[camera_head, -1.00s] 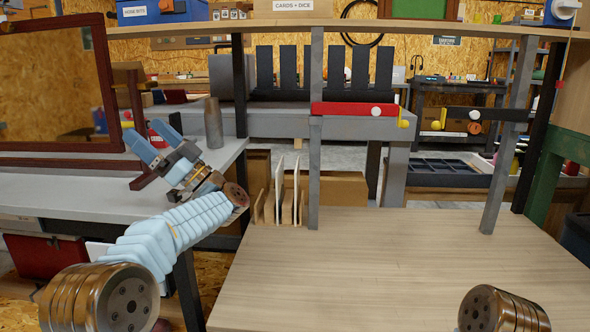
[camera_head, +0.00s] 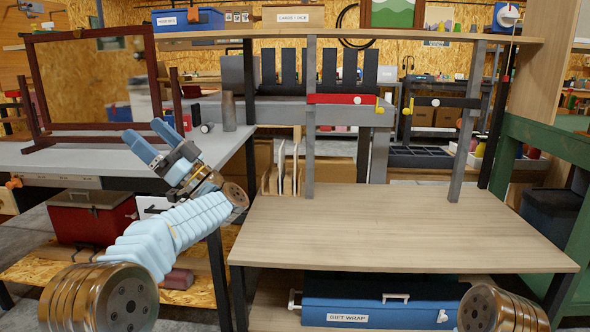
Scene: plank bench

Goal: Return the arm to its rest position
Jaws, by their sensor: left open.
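My left arm comes in from the lower left, and its gripper (camera_head: 150,140) is raised toward the upper left with two blue fingers spread apart. The gripper is open and nothing is between the fingers. It shows in front of the grey table (camera_head: 75,160) on the left. My right gripper is not in view; only a metal joint of my right arm shows at the lower right.
The plank bench (camera_head: 385,235) ahead has a bare top, with a blue gift wrap box (camera_head: 380,303) below it. A dark red frame (camera_head: 42,95) and a grey bottle (camera_head: 229,112) stand on the grey table. A red box (camera_head: 92,218) sits below. A green frame (camera_head: 560,145) stands right.

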